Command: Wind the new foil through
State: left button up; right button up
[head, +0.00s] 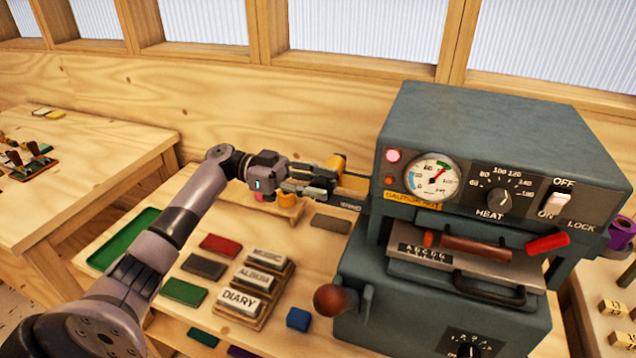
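The hot-foil machine (465,130) is a dark grey-green press at the right of the head view. A gold foil roll (335,162) is at its left side, partly hidden by my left gripper (326,180). A gold strip (353,183) shows between that gripper and the machine's body. The fingers are at the roll, but whether they are closed on it cannot be made out. A purple roll (620,233) is at the machine's right side. My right gripper is not in view.
The machine has a gauge (432,177), a heat knob (498,198), a switch (561,202) and a ball-ended lever (330,299). Labelled blocks (240,303), coloured pads (220,245) and a green tray (122,240) are on the bench. Another table (75,165) stands left.

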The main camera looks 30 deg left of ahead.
pick_arm(q)
grip_shut()
jog(key=shift+y, duration=0.3)
